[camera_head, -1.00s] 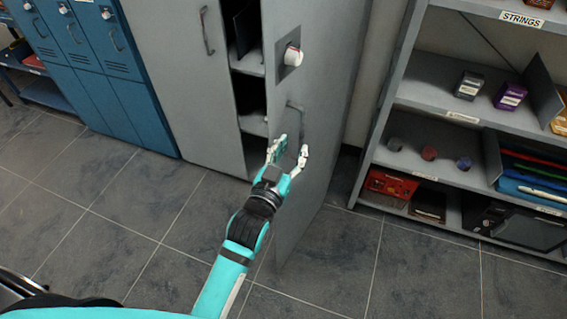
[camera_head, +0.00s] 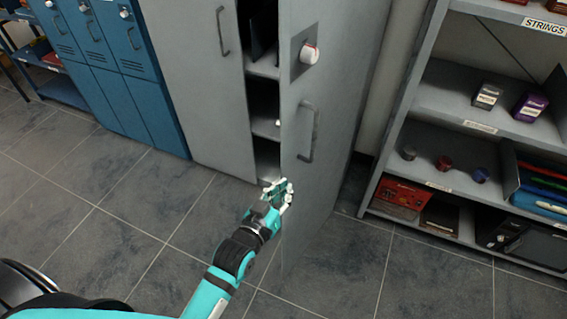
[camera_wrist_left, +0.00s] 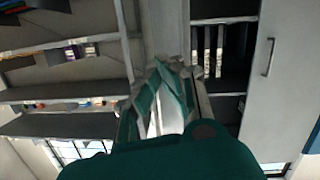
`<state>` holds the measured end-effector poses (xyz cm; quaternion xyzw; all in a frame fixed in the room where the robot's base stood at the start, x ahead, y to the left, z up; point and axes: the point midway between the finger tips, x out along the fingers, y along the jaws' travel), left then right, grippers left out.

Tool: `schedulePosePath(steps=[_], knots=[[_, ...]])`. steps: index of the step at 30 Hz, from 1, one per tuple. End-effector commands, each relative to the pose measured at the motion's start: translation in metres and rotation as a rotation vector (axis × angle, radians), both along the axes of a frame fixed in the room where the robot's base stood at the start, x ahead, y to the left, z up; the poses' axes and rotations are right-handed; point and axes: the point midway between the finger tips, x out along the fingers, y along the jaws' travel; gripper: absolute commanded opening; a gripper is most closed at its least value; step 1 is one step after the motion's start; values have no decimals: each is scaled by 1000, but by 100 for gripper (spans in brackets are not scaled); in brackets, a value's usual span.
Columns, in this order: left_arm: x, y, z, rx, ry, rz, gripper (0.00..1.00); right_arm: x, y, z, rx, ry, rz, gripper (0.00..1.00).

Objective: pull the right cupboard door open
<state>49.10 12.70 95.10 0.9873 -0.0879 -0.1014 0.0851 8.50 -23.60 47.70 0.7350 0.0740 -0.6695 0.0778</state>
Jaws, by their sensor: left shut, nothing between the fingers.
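The grey right cupboard door (camera_head: 335,165) stands ajar in the head view, swung out toward me, with dark shelves (camera_head: 262,125) showing in the gap. Its bar handle (camera_head: 308,130) is in plain view with nothing on it; a white and red knob (camera_head: 309,54) sits above. My left gripper (camera_head: 285,186) is shut and empty, below the handle at the door's free edge. I cannot tell whether it touches the door. In the left wrist view the shut fingers (camera_wrist_left: 160,75) point toward the cupboard. My right gripper is not in view.
The left cupboard door (camera_head: 195,85) is shut, and also shows in the wrist view (camera_wrist_left: 262,85). Blue lockers (camera_head: 125,75) stand at left. An open shelf unit (camera_head: 450,145) with small items stands at right. The tiled floor (camera_head: 130,215) in front is clear.

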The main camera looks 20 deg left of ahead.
Motion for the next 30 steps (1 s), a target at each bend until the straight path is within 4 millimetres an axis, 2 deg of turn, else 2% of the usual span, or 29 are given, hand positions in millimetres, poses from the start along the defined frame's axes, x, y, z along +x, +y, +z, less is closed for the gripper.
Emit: schedulePosePath(steps=[1, 3, 5, 6, 11, 14, 18, 21, 25, 30], knots=[[3, 12, -45, -41, 68, 9, 0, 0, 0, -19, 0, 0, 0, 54], [5, 29, -88, -111, 158, 28, 0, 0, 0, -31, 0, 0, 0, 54], [5, 44, -122, -170, 231, 51, 0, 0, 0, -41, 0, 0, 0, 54], [11, 54, -123, -227, 236, 63, 0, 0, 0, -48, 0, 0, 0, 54], [32, 88, -118, -492, 264, 90, 0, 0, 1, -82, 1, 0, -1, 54], [45, 109, -109, -692, 278, 79, 0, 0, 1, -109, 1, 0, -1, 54], [58, 131, -77, -997, 306, 1, 0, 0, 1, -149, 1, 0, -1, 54], [58, 138, -47, -1167, 335, -83, 0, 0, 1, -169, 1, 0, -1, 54], [53, 141, -18, -1290, 365, -167, 0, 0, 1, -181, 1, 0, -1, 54], [55, 138, -3, -1336, 382, -202, 0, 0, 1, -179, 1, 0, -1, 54]])
